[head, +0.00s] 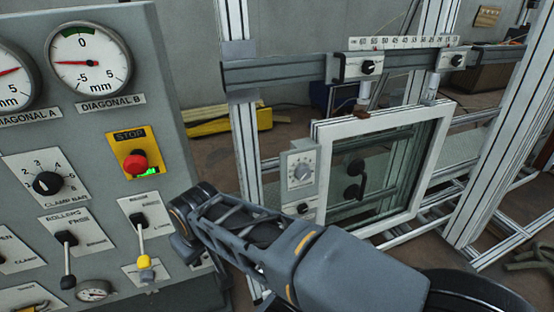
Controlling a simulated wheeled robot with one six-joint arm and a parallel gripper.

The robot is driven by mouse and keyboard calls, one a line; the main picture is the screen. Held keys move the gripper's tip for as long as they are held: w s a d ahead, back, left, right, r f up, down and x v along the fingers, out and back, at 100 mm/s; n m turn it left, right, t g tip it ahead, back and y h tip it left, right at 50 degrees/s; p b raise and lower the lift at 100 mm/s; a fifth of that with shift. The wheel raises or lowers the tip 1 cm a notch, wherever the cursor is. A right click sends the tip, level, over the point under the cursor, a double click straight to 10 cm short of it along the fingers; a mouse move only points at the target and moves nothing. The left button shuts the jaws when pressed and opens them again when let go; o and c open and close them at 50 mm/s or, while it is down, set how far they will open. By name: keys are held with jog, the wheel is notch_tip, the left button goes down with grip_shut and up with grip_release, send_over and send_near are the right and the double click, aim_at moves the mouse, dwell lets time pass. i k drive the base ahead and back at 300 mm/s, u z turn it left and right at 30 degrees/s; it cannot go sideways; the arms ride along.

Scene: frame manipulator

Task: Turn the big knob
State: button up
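A black knob (46,183) sits on a white numbered plate on the grey control panel, at the left. The plate is lettered CLAMP BAR below the scale. A smaller-looking grey dial (301,172) with a round scale is on a box at the left side of the white frame, farther off. I cannot tell from this view which of them is the big knob. My arm reaches from the lower right to a dark joint in front of the panel's right edge. My gripper's fingers do not show.
The panel (95,130) also carries two gauges, a red stop button (135,161), a black lever (66,255) and a yellow-tipped lever (142,245). The white glazed frame (436,150) stands on aluminium profiles at the right. A yellow object (215,124) lies on the floor behind.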

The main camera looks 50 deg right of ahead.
aim_at(302, 172)
jog(key=u, duration=0.15)
jog(key=k, duration=0.3)
jog(key=z, duration=1.35)
